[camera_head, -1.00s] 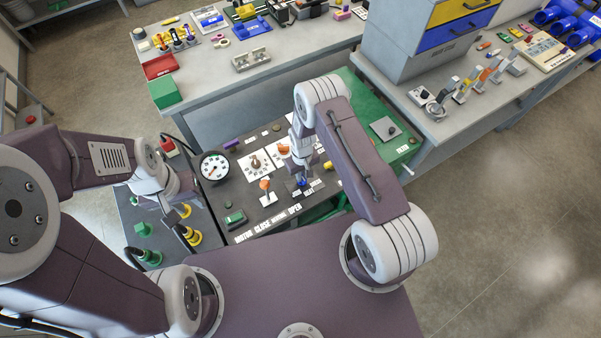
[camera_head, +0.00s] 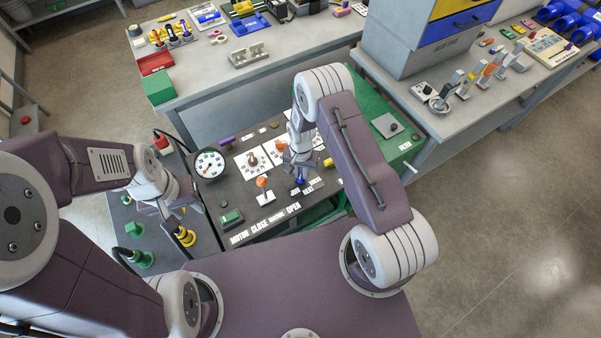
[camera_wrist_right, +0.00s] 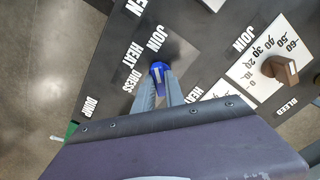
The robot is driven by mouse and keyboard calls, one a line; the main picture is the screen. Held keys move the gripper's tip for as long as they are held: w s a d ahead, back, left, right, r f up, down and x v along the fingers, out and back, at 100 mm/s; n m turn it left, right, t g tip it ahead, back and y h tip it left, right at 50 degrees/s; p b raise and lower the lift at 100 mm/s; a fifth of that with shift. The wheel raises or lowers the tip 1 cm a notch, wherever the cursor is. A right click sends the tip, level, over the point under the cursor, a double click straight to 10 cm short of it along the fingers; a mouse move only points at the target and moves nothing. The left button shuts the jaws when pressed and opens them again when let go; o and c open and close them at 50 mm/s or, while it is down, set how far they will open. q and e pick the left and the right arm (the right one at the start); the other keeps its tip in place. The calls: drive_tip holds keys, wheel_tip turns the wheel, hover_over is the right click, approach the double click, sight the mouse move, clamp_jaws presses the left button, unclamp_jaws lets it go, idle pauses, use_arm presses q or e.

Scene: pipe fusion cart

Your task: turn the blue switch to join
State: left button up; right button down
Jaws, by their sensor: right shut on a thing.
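The blue switch (camera_wrist_right: 158,70) stands on the dark panel (camera_wrist_right: 100,75) beside the labels JOIN, HEAT and DRESS. In the right wrist view, my right gripper (camera_wrist_right: 161,82) is shut on it, with one finger on each side of the blue handle. The exact direction the switch points is hard to tell. In the head view, the blue switch (camera_head: 300,181) shows just below my right gripper (camera_head: 297,168). My left gripper (camera_head: 172,207) is over the left side of the cart, near the yellow fittings; its fingertips are too unclear to judge.
An orange-topped lever (camera_head: 263,184), a round gauge (camera_head: 209,164) and a green button (camera_head: 231,217) are on the panel left of the blue switch. A brown knob (camera_wrist_right: 284,69) with a number scale is to its right in the wrist view. Benches stand behind.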

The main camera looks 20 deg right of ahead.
drive_tip(key=shift+m, duration=0.6)
drive_tip(key=c, duration=1.5)
unclamp_jaws()
drive_tip(key=shift+o, duration=0.5)
drive_tip(key=shift+a, duration=0.15)
drive_tip(key=shift+w, duration=0.1)
drive_tip(key=shift+w+r+b, duration=0.1)
drive_tip(key=shift+r+b, duration=0.25)
wheel_tip(320, 180, up, 8)
drive_tip(key=shift+a+r+b, duration=0.1)
drive_tip(key=shift+r+b, duration=0.05)
drive_tip(key=shift+b, duration=0.6)
drive_tip(key=shift+a+r, duration=0.1)
drive_tip(key=shift+w+a, duration=0.2)
drive_tip(key=shift+w, duration=0.1)
